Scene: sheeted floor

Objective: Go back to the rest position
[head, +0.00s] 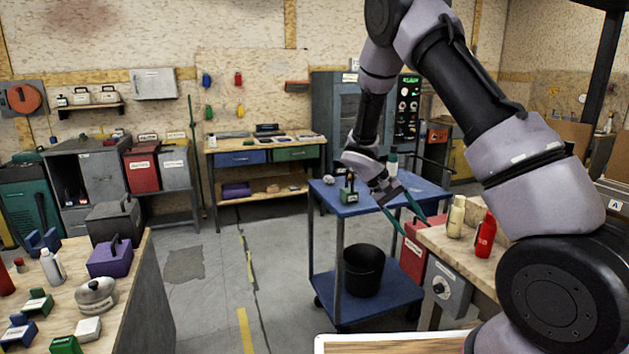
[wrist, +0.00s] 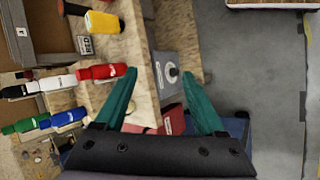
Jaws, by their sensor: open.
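My gripper (head: 405,217) has two green fingers spread apart with nothing between them. In the head view it hangs at the end of my arm, over the right side of the blue cart (head: 352,207) and near the left end of the wooden bench (head: 432,238) at the right. In the wrist view the open fingers (wrist: 164,103) point toward the bench edge and the grey box with a round knob (wrist: 172,72). No held object shows in either view.
A cream bottle (head: 456,217) and a red bottle (head: 486,236) stand on the right bench, close to my gripper. A black bucket (head: 363,271) sits on the cart's lower shelf. A left workbench (head: 130,285) holds several items. The floor (head: 205,268) between is clear.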

